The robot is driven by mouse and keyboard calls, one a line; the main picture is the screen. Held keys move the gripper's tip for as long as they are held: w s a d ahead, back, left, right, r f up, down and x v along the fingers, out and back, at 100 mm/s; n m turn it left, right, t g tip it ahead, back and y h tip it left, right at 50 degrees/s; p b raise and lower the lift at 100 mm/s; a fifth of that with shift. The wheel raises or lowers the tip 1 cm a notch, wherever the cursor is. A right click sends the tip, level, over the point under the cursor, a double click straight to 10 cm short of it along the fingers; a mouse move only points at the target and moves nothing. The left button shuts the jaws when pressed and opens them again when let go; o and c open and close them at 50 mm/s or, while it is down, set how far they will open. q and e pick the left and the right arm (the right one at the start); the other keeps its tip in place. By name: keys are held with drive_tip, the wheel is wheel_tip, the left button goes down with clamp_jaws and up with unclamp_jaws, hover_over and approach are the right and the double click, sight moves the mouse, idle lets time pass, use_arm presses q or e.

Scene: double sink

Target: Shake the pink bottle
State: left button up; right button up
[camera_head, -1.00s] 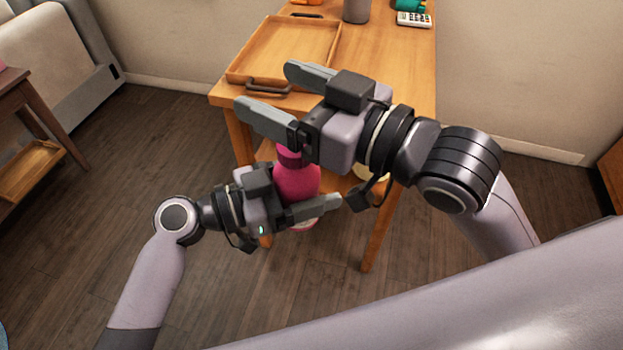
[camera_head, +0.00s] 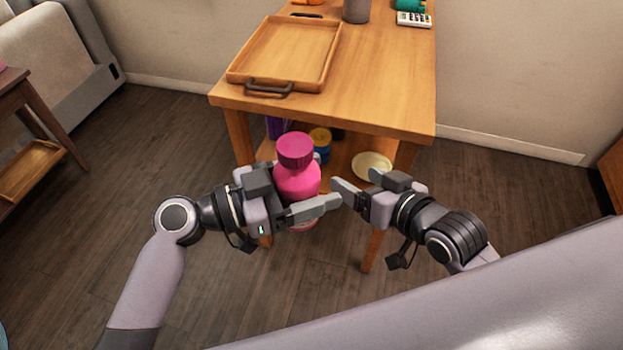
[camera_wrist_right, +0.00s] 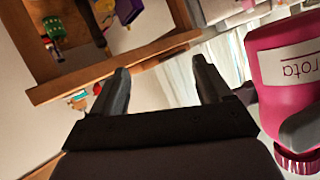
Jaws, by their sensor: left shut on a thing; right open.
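The pink bottle (camera_head: 297,178) with a darker pink cap stands upright in my left gripper (camera_head: 300,190), in front of the table. My left gripper is shut on the bottle's body and hides part of it. My right gripper (camera_head: 355,185) is open and empty, a little to the right of the bottle. In the right wrist view the bottle (camera_wrist_right: 285,75) shows at the right edge with a white label, beside the open fingers (camera_wrist_right: 160,90) and apart from the space between them.
A wooden table (camera_head: 380,90) stands ahead, with a wooden tray (camera_head: 285,50), a grey cup (camera_head: 356,10) and a calculator (camera_head: 414,19) on top. Its lower shelf holds a pale plate (camera_head: 371,166) and a blue and yellow container (camera_head: 320,142). The table's front right area is clear.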

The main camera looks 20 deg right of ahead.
sight(308, 145)
use_arm(q)
drive_tip(key=shift+r, duration=0.25)
wheel_tip(308, 145, up, 7)
drive_tip(key=p, duration=0.3)
drive_tip(key=shift+p, duration=0.4)
drive_tip(key=shift+r, duration=0.3)
use_arm(e)
drive_tip(key=s+f+n+g+h, duration=0.1)
drive_tip(key=s+f+g+h, duration=0.1)
drive_tip(key=s+f, duration=1)
drive_tip(key=shift+d+f+n, duration=0.3)
drive_tip(key=shift+d+f, duration=0.15)
drive_tip(key=shift+f, duration=0.5)
